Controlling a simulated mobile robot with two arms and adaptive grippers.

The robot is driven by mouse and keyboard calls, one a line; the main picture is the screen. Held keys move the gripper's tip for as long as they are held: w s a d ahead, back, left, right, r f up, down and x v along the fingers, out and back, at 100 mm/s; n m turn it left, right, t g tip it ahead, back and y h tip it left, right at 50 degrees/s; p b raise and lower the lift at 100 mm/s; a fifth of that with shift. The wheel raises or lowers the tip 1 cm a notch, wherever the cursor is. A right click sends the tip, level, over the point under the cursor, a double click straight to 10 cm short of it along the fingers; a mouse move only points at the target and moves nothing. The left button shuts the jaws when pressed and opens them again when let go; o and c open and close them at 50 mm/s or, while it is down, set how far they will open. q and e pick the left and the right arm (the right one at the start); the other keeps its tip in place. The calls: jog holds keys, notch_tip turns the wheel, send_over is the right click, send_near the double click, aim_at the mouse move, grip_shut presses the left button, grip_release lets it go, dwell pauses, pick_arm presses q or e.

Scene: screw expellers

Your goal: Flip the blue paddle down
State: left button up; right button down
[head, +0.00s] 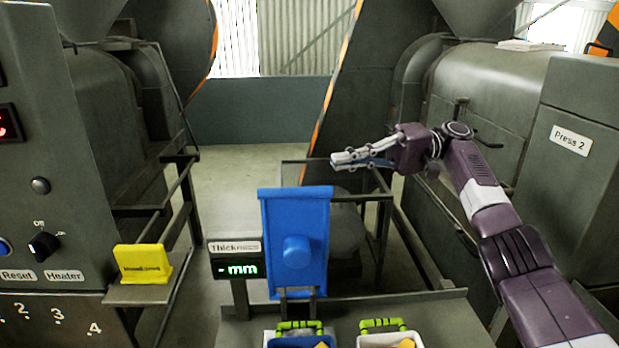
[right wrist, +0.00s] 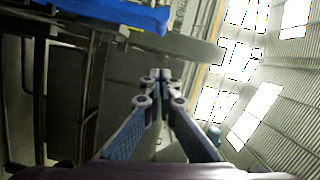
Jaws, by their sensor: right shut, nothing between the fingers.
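The blue paddle (head: 281,239) stands upright in the middle of the head view, a tall flat blue plate with a round knob on its face. A blue edge, likely the same paddle (right wrist: 115,12), shows at the top left of the right wrist view. My right gripper (head: 335,160) is up and to the right of the paddle, beyond its top edge in the picture, apart from it. Its fingers are shut with nothing between them, as the right wrist view (right wrist: 160,75) also shows. My left gripper is not in view.
A thickness display (head: 236,261) stands left of the paddle. Two bins with green handles (head: 383,325) sit below it. A yellow sign (head: 142,263) stands on a left ledge. Grey presses flank both sides; the Press 2 cabinet (head: 582,165) is at right. Open floor lies behind.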

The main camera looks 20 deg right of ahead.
jog(key=s+a+f+p, duration=0.1)
jog(key=s+a+p, duration=0.2)
jog(key=a+p, duration=0.2)
jog(key=a, duration=0.3)
jog(key=shift+s+a, duration=0.25)
jog(key=shift+a, duration=0.1)
jog(key=shift+f, duration=0.1)
